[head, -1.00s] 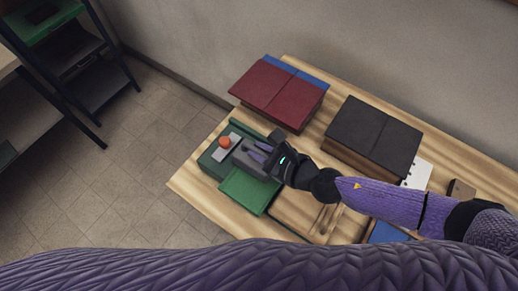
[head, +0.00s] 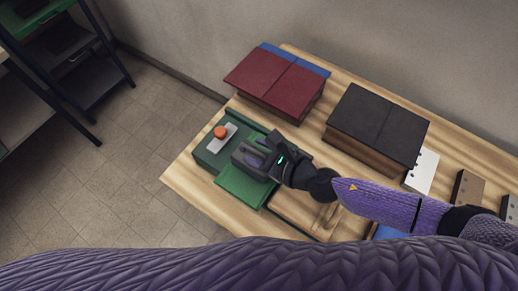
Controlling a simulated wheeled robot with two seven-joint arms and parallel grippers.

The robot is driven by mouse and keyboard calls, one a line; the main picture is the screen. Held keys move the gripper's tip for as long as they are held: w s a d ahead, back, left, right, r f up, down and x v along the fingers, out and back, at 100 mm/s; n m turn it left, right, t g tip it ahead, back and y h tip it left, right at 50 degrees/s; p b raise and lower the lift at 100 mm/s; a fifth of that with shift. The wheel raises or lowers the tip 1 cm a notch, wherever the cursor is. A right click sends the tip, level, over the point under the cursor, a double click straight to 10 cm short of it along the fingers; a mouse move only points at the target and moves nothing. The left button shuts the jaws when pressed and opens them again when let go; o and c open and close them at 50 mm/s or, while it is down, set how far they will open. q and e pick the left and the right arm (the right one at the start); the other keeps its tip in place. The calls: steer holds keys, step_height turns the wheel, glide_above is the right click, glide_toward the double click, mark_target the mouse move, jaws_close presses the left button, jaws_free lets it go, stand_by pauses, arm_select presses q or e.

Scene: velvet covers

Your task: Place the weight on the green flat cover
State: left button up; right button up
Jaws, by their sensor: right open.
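The green flat cover (head: 241,190) lies at the left end of the wooden table, with darker green parts (head: 205,158) beside and behind it. A dark grey block (head: 240,157), perhaps the weight, sits over the green area; its lower edge is hard to make out. I cannot tell whether the fingers touch the block. My left gripper is not in view.
An orange-red knob (head: 221,132) on a light grey plate (head: 226,141) stands left of the gripper. A dark red cover (head: 275,79) and a black cover (head: 377,125) lie behind. A white holed piece (head: 424,172) and a brown one (head: 467,188) are right. A dark shelf stands far left.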

steer(key=shift+s+d+r, duration=0.1)
steer(key=shift+s+d, duration=0.1)
steer(key=shift+d, duration=0.05)
steer(key=b+v, duration=0.2)
steer(key=v, duration=0.9)
steer(key=shift+s+d+r, duration=0.1)
steer(key=shift+d+r, duration=0.05)
